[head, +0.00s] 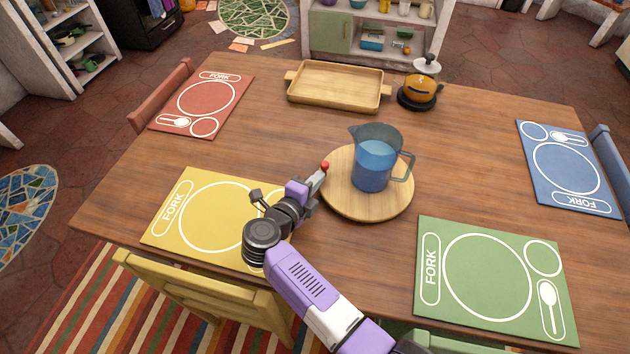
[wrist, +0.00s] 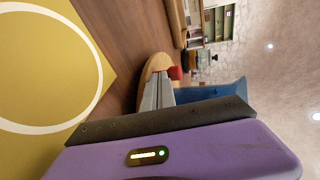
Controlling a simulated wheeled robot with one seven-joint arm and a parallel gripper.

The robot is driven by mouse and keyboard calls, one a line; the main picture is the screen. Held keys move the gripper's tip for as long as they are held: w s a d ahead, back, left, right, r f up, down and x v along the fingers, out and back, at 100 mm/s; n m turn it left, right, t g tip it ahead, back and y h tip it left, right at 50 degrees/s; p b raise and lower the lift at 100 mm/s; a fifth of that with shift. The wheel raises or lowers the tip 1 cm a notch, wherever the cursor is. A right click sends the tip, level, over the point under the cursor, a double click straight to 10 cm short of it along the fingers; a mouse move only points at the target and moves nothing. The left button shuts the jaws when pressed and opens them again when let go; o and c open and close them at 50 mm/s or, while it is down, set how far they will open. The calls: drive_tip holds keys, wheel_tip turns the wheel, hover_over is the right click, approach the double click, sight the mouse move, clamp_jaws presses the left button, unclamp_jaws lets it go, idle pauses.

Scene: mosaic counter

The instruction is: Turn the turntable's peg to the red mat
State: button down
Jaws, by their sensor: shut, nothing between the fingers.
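The round wooden turntable (head: 365,205) lies near the middle of the table and carries a blue-tinted pitcher (head: 372,165). Its red peg (head: 325,165) is at the turntable's left rim, and also shows in the wrist view (wrist: 175,72). The red mat (head: 207,98) lies at the table's far left. My gripper (head: 320,178) is shut and empty, its fingertips right beside the peg on the near-left side; I cannot tell whether they touch it. The fingers (wrist: 158,92) point at the turntable's edge in the wrist view.
A yellow mat (head: 175,225) lies under my arm, a green mat (head: 430,335) at front right, a blue mat (head: 535,165) at far right. A wooden tray (head: 335,98) and an orange grinder-like item (head: 420,90) stand behind the turntable. The table between turntable and red mat is clear.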

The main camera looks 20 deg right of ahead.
drive_tip(key=shift+w+d+f+m+g+h+b, duration=0.1)
drive_tip(key=shift+w+f+m+g+h+b, duration=0.1)
drive_tip(key=shift+w+m+g+h+b, duration=0.45)
drive_tip(key=shift+w+d+r+b, duration=0.15)
drive_tip(key=shift+w+b, duration=0.2)
drive_tip(key=shift+b, duration=0.35)
drive_tip(key=shift+m+g, duration=0.25)
drive_tip(key=shift+g, duration=0.1)
